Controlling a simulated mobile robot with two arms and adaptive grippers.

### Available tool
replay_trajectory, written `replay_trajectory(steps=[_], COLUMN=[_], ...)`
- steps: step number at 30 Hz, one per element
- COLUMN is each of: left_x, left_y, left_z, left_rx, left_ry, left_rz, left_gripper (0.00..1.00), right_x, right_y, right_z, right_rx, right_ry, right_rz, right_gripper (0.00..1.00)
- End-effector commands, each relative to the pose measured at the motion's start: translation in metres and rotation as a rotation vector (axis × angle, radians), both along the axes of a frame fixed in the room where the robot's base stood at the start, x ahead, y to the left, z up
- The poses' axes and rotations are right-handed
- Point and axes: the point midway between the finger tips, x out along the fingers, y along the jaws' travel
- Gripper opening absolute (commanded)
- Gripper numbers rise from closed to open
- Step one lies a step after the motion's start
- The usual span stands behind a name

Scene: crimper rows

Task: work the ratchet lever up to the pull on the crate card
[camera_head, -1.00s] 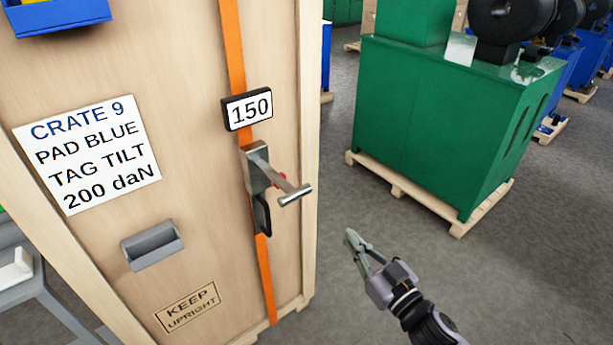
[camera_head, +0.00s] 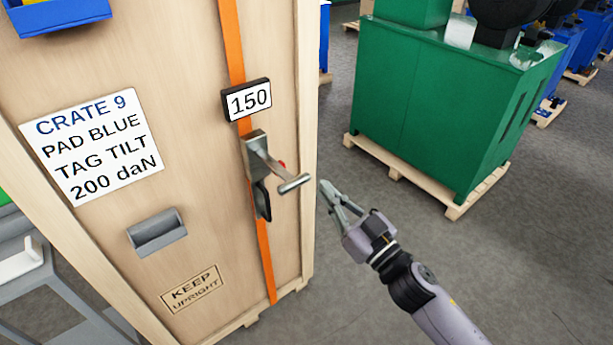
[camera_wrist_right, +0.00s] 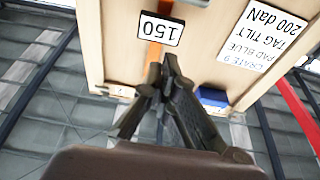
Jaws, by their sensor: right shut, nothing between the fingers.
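The crate card (camera_head: 92,147) on the crate's front reads CRATE 9, PAD BLUE, TAG TILT, 200 daN. The black-framed display (camera_head: 247,100) on the orange strap (camera_head: 232,40) reads 150. Below it is the metal ratchet (camera_head: 255,146), whose lever (camera_head: 294,184) sticks out with a round crossbar. My right gripper (camera_head: 329,190) is shut and empty, just right of the crossbar and apart from it in the picture. In the right wrist view the gripper (camera_wrist_right: 162,72) points at the crate below the upside-down display (camera_wrist_right: 160,30); the lever is not discernible there. My left gripper is out of view.
A grey holder (camera_head: 157,233) and a KEEP UPRIGHT label (camera_head: 192,289) are on the crate (camera_head: 205,180). A blue bin (camera_head: 62,15) hangs above the card. A green machine (camera_head: 440,110) on a pallet stands behind right. Grey floor (camera_head: 540,240) is clear at the right.

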Motion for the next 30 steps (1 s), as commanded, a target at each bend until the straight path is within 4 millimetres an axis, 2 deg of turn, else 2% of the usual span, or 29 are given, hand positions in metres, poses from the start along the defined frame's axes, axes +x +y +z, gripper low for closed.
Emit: replay_trajectory(steps=[1, 8, 9, 10, 16, 30], left_x=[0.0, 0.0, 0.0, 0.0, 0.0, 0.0], left_y=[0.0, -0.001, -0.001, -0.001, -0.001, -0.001], left_z=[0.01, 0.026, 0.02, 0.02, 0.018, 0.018], left_rx=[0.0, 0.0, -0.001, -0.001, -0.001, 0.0], left_ry=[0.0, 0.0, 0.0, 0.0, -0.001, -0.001], left_rz=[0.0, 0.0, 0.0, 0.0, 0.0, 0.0], left_gripper=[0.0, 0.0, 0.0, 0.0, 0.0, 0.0], right_x=[0.01, 0.048, 0.049, 0.05, 0.058, 0.059], right_y=[0.008, 0.036, 0.036, 0.037, 0.042, 0.043], right_z=[0.009, 0.019, 0.003, -0.001, -0.018, -0.023], right_rx=[0.002, 0.001, 0.004, 0.004, 0.002, 0.0], right_ry=[-0.002, 0.0, 0.005, 0.006, 0.001, 0.0], right_rz=[0.0, 0.0, -0.002, -0.002, -0.001, 0.0], right_gripper=[0.0, 0.0, 0.0, 0.0, 0.0, 0.0])
